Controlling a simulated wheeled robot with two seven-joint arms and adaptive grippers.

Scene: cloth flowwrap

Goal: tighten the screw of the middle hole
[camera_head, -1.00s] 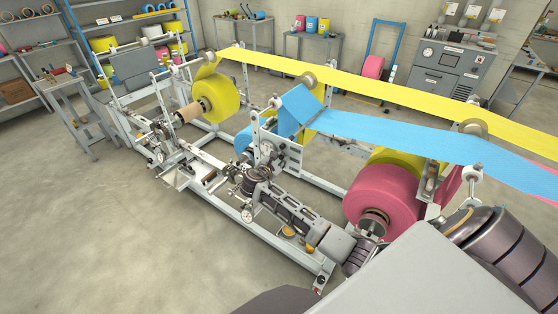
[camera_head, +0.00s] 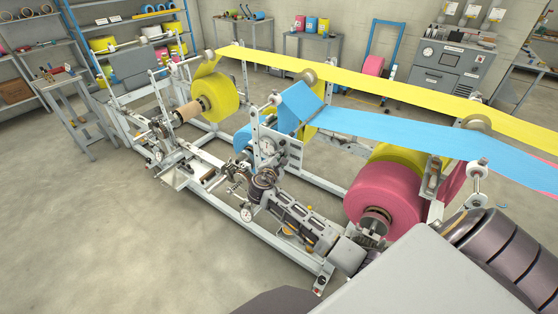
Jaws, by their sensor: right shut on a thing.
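My right arm reaches in from the lower right, over the near rail of the machine frame (camera_head: 225,207). My right gripper (camera_head: 236,180) is at its far end, beside the grey upright plate (camera_head: 288,148) in the middle of the machine. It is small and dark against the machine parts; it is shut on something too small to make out. I cannot pick out the middle hole or its screw from the clutter there. My left gripper is not in view.
A yellow roll (camera_head: 216,99) sits farther back and a pink roll (camera_head: 382,194) sits right of my arm. Blue film (camera_head: 400,133) and yellow film (camera_head: 390,86) stretch overhead to the right. The floor (camera_head: 80,230) at the left is clear.

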